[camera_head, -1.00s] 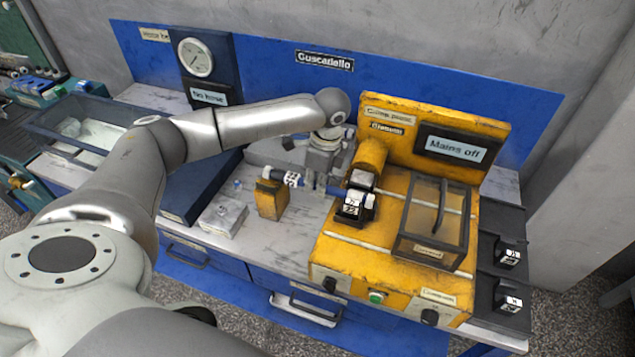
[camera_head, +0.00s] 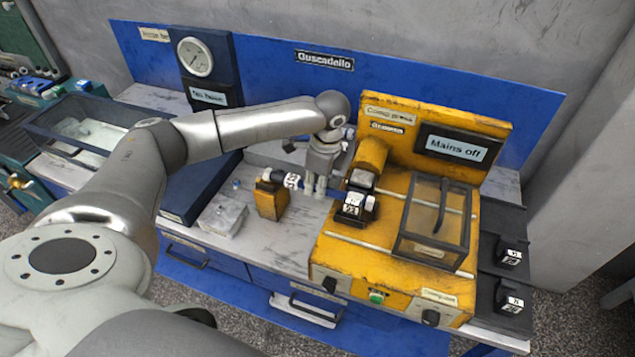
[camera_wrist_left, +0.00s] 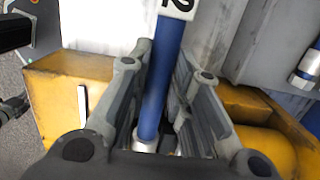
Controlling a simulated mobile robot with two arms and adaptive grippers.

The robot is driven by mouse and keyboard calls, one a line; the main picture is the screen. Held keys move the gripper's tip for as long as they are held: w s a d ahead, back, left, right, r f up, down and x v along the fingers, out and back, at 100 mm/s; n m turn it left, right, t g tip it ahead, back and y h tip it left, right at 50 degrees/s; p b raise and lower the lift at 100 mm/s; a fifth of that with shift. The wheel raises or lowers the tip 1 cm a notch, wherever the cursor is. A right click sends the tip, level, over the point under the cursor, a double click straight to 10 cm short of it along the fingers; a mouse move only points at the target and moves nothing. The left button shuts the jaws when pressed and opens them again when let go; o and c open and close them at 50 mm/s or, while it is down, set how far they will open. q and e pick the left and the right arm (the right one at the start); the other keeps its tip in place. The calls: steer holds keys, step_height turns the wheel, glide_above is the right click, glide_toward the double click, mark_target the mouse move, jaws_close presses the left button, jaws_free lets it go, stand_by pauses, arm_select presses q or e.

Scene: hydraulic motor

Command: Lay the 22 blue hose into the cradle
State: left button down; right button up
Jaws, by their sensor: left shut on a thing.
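A blue hose with a white number label (camera_head: 292,180) lies roughly level between the small yellow block (camera_head: 270,200) and the yellow press. My left gripper (camera_head: 316,188) is shut on the hose, just right of the label. In the left wrist view, the blue hose (camera_wrist_left: 160,85) runs between the two grey fingers (camera_wrist_left: 158,95); the end of its label shows a 2 (camera_wrist_left: 178,6). The left end of the hose is at the top of the block, which looks like the cradle; I cannot tell if it rests there. My right gripper is not in view.
The yellow press (camera_head: 385,245) stands close on the right, with a black die marked 22 (camera_head: 353,207) and a clear guard (camera_head: 435,220). A small grey block (camera_head: 223,215) lies left of the yellow block. A "Mains off" display (camera_head: 457,147) is behind.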

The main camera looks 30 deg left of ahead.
arm_select(q)
steer(key=shift+f, duration=0.5)
steer(key=c, duration=1.2)
jaws_free()
steer(key=shift+c, duration=0.2)
step_height(320, 180, up, 12)
steer(key=d, duration=0.1)
steer(key=shift+w+d, duration=0.15)
steer(key=shift+d, duration=0.1)
steer(key=shift+f, duration=0.15)
